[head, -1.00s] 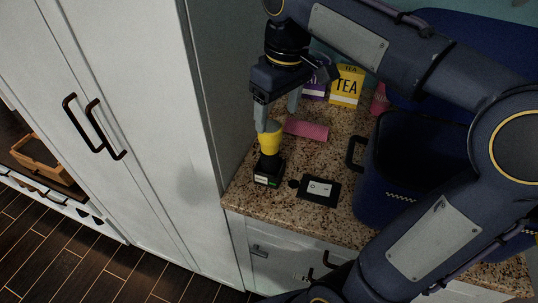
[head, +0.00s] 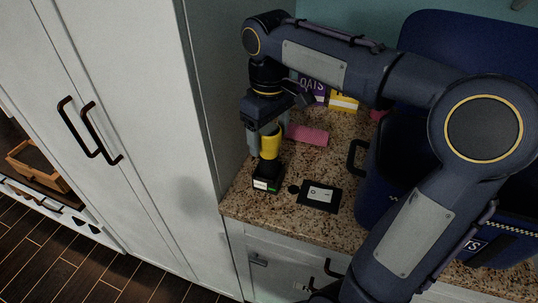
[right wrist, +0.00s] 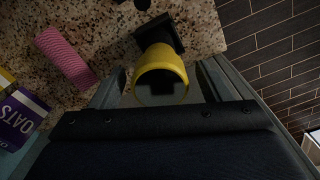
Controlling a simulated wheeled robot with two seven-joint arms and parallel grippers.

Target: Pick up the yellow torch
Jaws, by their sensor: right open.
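The yellow torch (head: 271,146) stands upright on the speckled counter, with a yellow head and a dark block-like base (head: 267,178). My right gripper (head: 266,138) points down from above, with its fingers on either side of the yellow head. In the right wrist view the round yellow torch head (right wrist: 160,73) lies between the two open fingers, with gaps showing beside it. Its dark base (right wrist: 160,34) shows beyond. My left gripper is not in view.
A pink block (head: 308,135) lies behind the torch, and a black card-like item (head: 318,196) lies to its right. A purple oats box (head: 312,90) and a yellow box (head: 343,102) stand behind. A dark blue bin (head: 385,190) is at right; a white cabinet (head: 130,130) is at left.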

